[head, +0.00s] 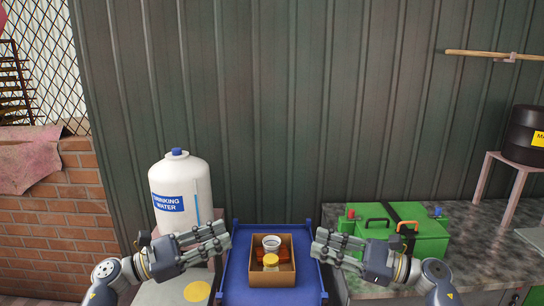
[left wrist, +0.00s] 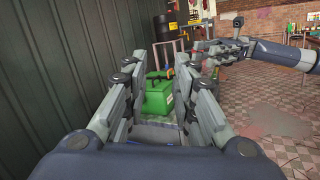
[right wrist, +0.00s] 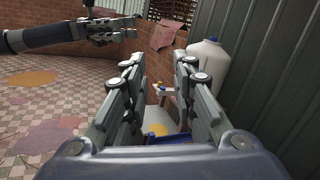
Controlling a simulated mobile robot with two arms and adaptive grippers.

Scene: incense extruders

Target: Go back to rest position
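My left gripper (head: 222,240) is in the head view, left of a cardboard box (head: 287,280) and in front of the water jug. In the left wrist view its fingers (left wrist: 160,85) stand apart with nothing between them. My right gripper (head: 322,242) is right of the box, pointing in towards the left gripper. Its fingers (right wrist: 157,72) also stand apart and empty in the right wrist view. The box sits on a blue tray or cart (head: 233,285) and holds a white round cup (head: 271,242), a yellow-lidded jar (head: 271,261) and reddish-brown contents.
A white drinking-water jug (head: 180,185) stands at left. A green case (head: 405,235) with red and blue knobs sits on the stone counter (head: 475,240) at right. A dark barrel (head: 525,135) stands on a pinkish stand at far right. A corrugated wall (head: 270,110) closes the back.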

